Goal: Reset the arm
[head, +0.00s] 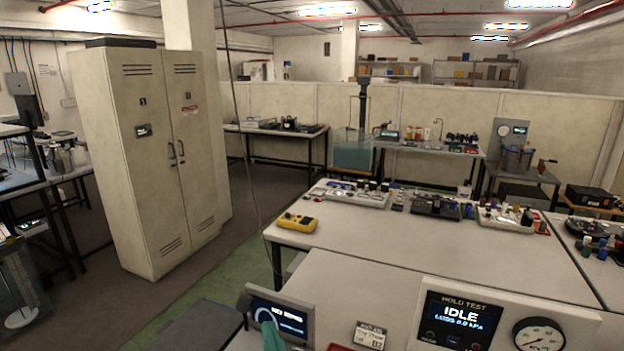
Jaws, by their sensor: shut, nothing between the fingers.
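My gripper and arm cannot be made out in the head view. The hold test panel (462,318) stands at the near right on the front bench. Its screen reads IDLE with a loss line in kPa below, and a round dial gauge (539,336) sits at its right. A small tilted screen (279,318) stands at the bottom centre, with a teal item (271,337) in front of it, cut by the frame edge. A small label card (369,336) stands between the screen and the panel.
A long bench (400,235) holds a yellow handheld device (297,222) and several trays of parts. A tall two-door cabinet (150,160) stands shut at the left. Side benches line the left edge and back. Dark floor (105,300) is open between cabinet and benches.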

